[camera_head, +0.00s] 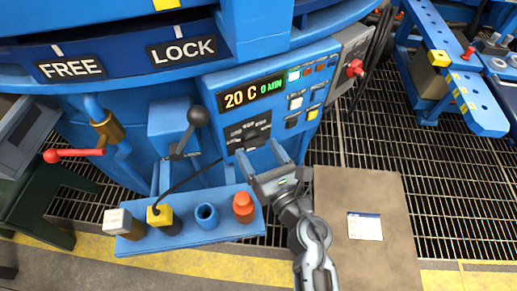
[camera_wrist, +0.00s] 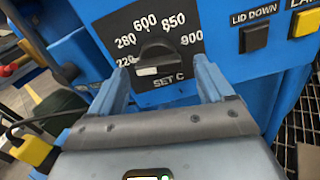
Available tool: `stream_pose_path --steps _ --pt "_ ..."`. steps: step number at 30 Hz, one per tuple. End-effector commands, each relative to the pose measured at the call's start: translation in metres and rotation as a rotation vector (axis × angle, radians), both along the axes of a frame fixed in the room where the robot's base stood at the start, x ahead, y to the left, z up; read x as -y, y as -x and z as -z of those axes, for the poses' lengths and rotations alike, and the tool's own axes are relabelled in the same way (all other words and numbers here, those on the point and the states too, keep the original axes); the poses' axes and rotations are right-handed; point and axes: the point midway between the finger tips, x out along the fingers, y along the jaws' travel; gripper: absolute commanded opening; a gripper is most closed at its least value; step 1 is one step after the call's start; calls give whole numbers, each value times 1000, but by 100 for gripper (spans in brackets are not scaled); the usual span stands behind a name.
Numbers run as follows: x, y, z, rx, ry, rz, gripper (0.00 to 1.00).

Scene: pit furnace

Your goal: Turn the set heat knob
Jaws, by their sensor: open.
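The set heat knob (camera_wrist: 155,57) is a dark half-round knob with a light mark on a black dial plate reading 220, 280, 600, 850 and 900, with "SET C" below it. In the head view the dial plate (camera_head: 247,130) sits on the blue control panel under a display reading "20 C 0 MIN". My gripper (camera_head: 261,153) is open, just in front of and below the dial. In the wrist view its two blue fingers (camera_wrist: 160,88) stand to either side of the knob, apart from it. The light mark is at the knob's lower left.
A black ball-headed lever (camera_head: 198,117) stands left of the dial. A blue shelf (camera_head: 178,238) with several coloured items lies below left. "LID DOWN" (camera_wrist: 254,37) and other buttons are right of the dial. A red knob (camera_head: 355,68) is on a grey box further right.

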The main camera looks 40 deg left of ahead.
Motion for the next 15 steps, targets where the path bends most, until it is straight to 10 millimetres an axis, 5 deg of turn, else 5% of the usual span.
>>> stream_pose_path --steps 15 --pt "-14 -6 0 -2 -1 1 76"
